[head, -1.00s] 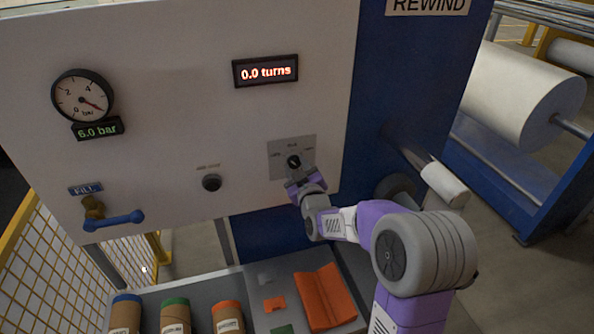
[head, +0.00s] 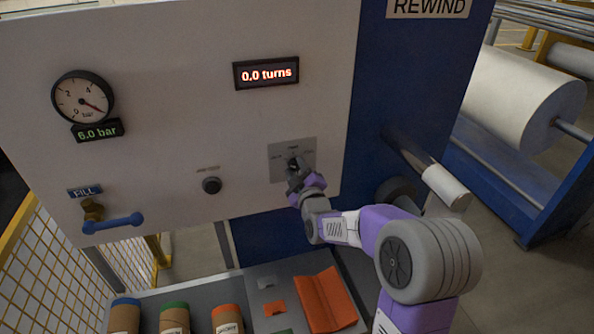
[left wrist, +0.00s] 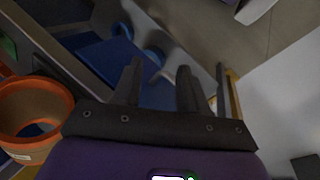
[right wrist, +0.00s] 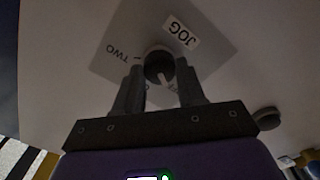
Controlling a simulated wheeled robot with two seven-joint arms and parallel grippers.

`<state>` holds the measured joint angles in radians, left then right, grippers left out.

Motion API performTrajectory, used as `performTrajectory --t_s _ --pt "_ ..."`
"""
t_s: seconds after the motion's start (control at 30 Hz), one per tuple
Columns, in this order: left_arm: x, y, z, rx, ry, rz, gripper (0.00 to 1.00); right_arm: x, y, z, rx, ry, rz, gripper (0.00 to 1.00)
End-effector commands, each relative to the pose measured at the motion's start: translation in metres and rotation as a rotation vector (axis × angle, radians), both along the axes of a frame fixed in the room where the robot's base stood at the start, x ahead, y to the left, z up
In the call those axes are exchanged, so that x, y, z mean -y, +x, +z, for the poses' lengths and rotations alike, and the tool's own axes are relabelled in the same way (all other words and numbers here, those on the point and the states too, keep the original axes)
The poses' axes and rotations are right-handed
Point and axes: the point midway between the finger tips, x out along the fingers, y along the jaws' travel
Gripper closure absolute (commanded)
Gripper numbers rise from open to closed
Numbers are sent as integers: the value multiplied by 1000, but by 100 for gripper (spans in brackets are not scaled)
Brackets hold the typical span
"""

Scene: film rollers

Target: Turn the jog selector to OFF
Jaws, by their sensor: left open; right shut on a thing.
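The jog selector is a small dark knob (right wrist: 158,66) on a grey square plate (head: 278,165) on the white panel. In the right wrist view the plate carries a white JOG label (right wrist: 180,34), the word TWO at left, and lettering below the knob partly hidden by my fingers. A light mark shows on the knob's lower side; its exact setting is hard to read. My right gripper (right wrist: 160,85) is shut on the knob, one finger on each side; it also shows in the head view (head: 297,172). My left gripper (left wrist: 160,80) is open and empty, seen only in the left wrist view.
A black knob (head: 211,185), a blue-handled valve (head: 120,222), a gauge (head: 82,97) and a "0.0 turns" display (head: 266,72) are on the panel. Below, a grey tray (head: 245,285) holds capped tubes and an orange V-shaped block (head: 324,298). A roller end (head: 445,187) sticks out at right.

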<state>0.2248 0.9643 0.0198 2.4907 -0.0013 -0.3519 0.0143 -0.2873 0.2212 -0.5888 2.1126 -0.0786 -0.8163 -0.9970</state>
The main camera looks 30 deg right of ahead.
Motion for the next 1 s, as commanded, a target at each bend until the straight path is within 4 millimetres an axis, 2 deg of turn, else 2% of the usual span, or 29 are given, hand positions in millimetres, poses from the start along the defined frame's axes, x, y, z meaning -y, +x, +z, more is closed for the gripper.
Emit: performTrajectory --t_s 0.17,0.2,0.37,0.7,1.0 --pt "0 0 0 0 0 0 57 0 0 -1 -2 -3 0 91" --pt "0 0 0 0 0 0 57 0 0 -1 -2 -3 0 58" --pt "0 0 0 0 0 0 57 0 0 0 -1 -2 1 35" --pt "0 0 0 0 0 0 57 -1 -4 0 0 0 0 35" --pt "0 0 -1 0 0 0 57 -11 -47 0 1 3 1 35"
